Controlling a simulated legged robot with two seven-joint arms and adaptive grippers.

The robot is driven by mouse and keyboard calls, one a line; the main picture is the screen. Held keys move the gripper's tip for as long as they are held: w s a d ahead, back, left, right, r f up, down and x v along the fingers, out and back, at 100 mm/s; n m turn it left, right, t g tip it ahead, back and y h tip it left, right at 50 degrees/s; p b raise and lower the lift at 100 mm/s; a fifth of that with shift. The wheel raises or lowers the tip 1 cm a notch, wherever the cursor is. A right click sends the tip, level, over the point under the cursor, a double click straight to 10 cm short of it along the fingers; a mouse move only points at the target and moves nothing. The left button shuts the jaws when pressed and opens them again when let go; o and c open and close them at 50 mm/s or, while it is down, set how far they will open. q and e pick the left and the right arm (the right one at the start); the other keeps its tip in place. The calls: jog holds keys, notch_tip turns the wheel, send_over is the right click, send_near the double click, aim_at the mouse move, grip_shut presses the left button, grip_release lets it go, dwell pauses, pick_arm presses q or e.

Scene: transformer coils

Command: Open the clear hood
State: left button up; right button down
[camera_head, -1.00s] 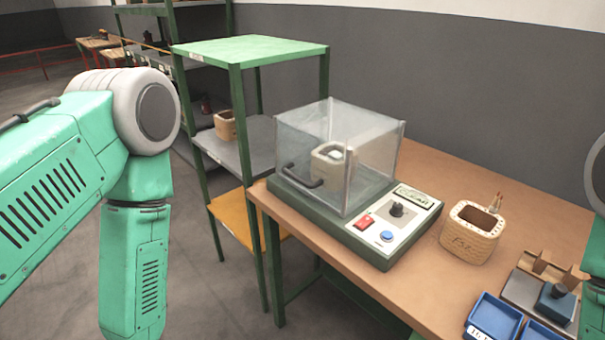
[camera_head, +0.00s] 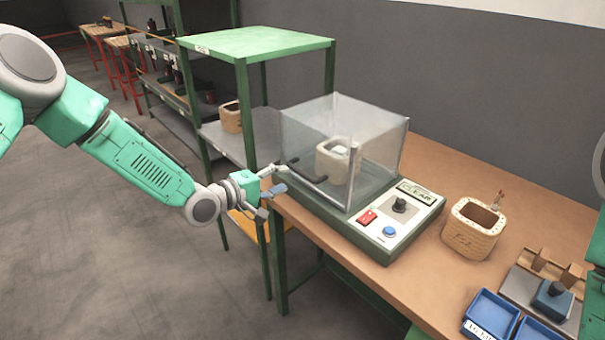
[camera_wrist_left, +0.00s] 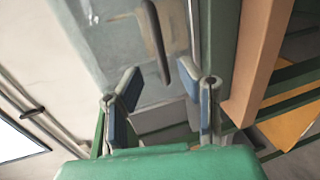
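The clear hood (camera_head: 370,135) is a transparent box, closed over a green tester base (camera_head: 335,222) on the wooden bench. A beige coil (camera_head: 333,165) stands inside it. A dark handle (camera_head: 308,172) is on the hood's left face; it also shows in the left wrist view (camera_wrist_left: 158,45), ahead of the fingers. My left gripper (camera_head: 275,179) is just left of the handle, at the bench's left edge. Its blue-padded fingers (camera_wrist_left: 160,98) are spread apart with nothing between them. My right gripper is out of view; only a bit of my right arm shows at the right edge.
The base carries a red switch (camera_head: 367,217), a black knob (camera_head: 400,205) and a blue button (camera_head: 389,232). A beige coil (camera_head: 470,230) and blue trays (camera_head: 490,315) stand to the right. A green shelf rack (camera_head: 255,43) stands behind and left of the bench.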

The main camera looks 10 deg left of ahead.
aim_at(300, 174)
pick_arm(q)
jog(key=x, duration=0.7)
jog(key=shift+w+d+f, duration=0.1)
jog(key=shift+w+f, duration=0.05)
jog(key=shift+w, duration=0.1)
grip_shut()
